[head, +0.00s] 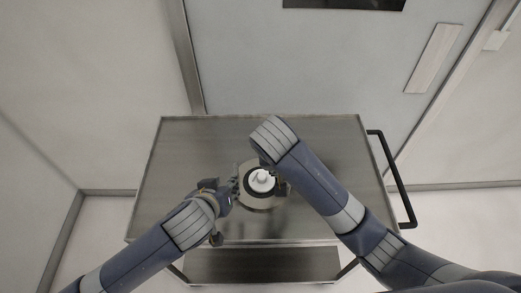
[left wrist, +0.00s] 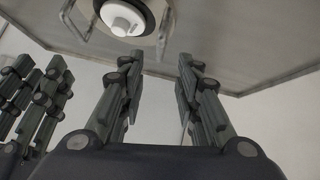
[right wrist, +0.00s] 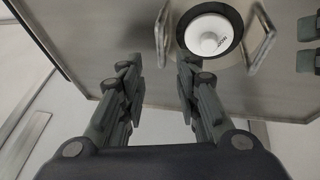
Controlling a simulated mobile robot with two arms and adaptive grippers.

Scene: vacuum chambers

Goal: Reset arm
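A round metal vessel with a black ring and a white knobbed lid (head: 262,181) stands on the cart. It also shows at the top of the left wrist view (left wrist: 124,17) and the right wrist view (right wrist: 209,36), with a handle on each side. My left gripper (head: 232,189) is beside the vessel's left side in the head view; its fingers (left wrist: 158,62) are apart with nothing between them. My right gripper is mostly hidden under its arm at the vessel's right in the head view; its fingers (right wrist: 160,64) are apart and empty.
The vessel stands on a metal cart (head: 330,140) with a black push handle (head: 393,180) at its right. A pale door (head: 290,75) is behind, with walls at both sides. The cart top is otherwise bare. The two grippers are close to each other.

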